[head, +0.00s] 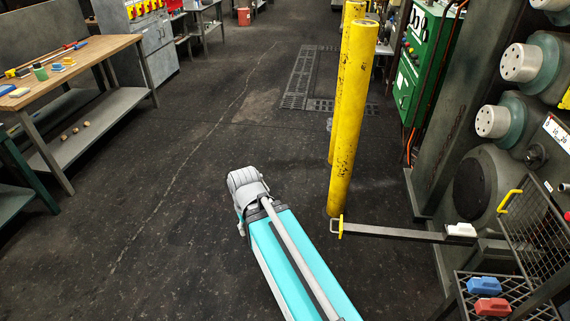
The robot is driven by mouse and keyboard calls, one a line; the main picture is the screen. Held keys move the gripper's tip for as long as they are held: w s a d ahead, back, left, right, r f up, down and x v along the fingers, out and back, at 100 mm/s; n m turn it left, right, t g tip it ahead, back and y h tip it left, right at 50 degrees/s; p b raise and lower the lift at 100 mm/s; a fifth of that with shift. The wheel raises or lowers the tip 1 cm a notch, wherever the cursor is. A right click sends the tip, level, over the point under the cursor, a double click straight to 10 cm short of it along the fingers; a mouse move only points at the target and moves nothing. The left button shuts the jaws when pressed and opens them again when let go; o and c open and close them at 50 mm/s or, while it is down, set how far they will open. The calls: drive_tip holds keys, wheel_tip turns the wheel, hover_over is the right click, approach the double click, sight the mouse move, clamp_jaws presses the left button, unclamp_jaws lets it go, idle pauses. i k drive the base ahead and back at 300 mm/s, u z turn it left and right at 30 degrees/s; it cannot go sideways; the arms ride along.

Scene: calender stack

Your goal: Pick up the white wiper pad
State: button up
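A white wiper pad (461,230) rests on a dark horizontal bar (395,232) at the right of the head view, close to the large machine. It is a small white block with a raised grip on top, and nothing is touching it from above. My teal arm reaches up from the bottom middle to a grey joint, well to the left of the white pad. My gripper does not show, so its state is hidden.
A blue pad (482,285) and a red pad (493,307) lie on a mesh shelf (522,290) below right. A wooden bench (100,50) is at left. The middle floor is clear.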

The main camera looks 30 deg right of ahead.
sight(462, 229)
drive_tip(key=z, duration=2.1)
drive_tip(key=i, duration=0.4)
drive_tip(key=z, duration=0.25)
